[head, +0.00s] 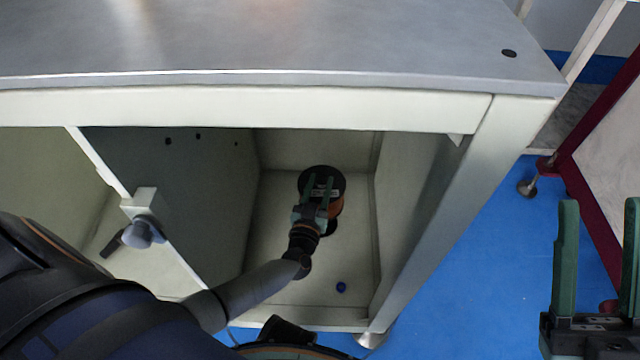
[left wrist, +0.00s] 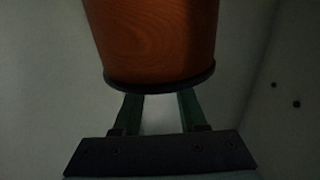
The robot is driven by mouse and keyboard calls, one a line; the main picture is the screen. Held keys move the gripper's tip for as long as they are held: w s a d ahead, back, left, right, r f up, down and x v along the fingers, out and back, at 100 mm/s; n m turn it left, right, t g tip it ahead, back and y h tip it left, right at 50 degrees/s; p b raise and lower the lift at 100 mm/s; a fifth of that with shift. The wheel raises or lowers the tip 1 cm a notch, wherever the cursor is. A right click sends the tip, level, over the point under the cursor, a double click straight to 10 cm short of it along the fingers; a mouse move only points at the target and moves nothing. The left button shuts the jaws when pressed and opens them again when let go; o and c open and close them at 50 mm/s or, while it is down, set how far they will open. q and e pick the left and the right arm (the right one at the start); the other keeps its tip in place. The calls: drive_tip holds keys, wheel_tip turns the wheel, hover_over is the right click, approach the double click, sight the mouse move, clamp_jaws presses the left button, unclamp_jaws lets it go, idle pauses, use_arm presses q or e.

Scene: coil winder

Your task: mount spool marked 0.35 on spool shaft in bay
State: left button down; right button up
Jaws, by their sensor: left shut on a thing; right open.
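A spool with a black flange (head: 322,178) and orange winding (head: 336,207) is inside the open bay (head: 285,215) under the bench. My left gripper (head: 320,190) reaches into the bay and is shut on the spool at its flange. In the left wrist view the orange winding (left wrist: 155,40) and dark flange rim (left wrist: 160,82) stand just beyond my left fingers (left wrist: 160,100). I cannot read a 0.35 mark. No spool shaft can be made out; the spool and arm may hide it. My right gripper (head: 600,210) is open and empty, outside the bay at the right.
A small blue part (head: 341,287) lies on the bay floor. The grey bench top (head: 280,40) overhangs the bay, with a panel at its left and a leg (head: 450,215) at its right. A knob on a pale block (head: 146,200) sits left of the bay opening.

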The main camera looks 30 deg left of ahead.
use_arm(q)
drive_tip(key=shift+w+f+b, duration=0.15)
drive_tip(key=shift+f+b, duration=1.95)
drive_tip(key=shift+b, duration=0.45)
use_arm(e)
wheel_tip(320, 180, down, 6)
drive_tip(key=shift+w+a+n, duration=0.15)
drive_tip(key=shift+a+n, duration=0.15)
drive_tip(key=shift+a, duration=0.05)
use_arm(q)
drive_tip(key=shift+s, duration=0.2)
use_arm(e)
drive_tip(key=shift+r, duration=0.25)
use_arm(q)
drive_tip(key=shift+f, duration=1.25)
use_arm(e)
drive_tip(key=shift+f+g, duration=0.25)
drive_tip(key=shift+g, duration=0.05)
use_arm(q)
drive_tip(key=shift+f, duration=0.4)
drive_tip(key=shift+f, duration=0.9)
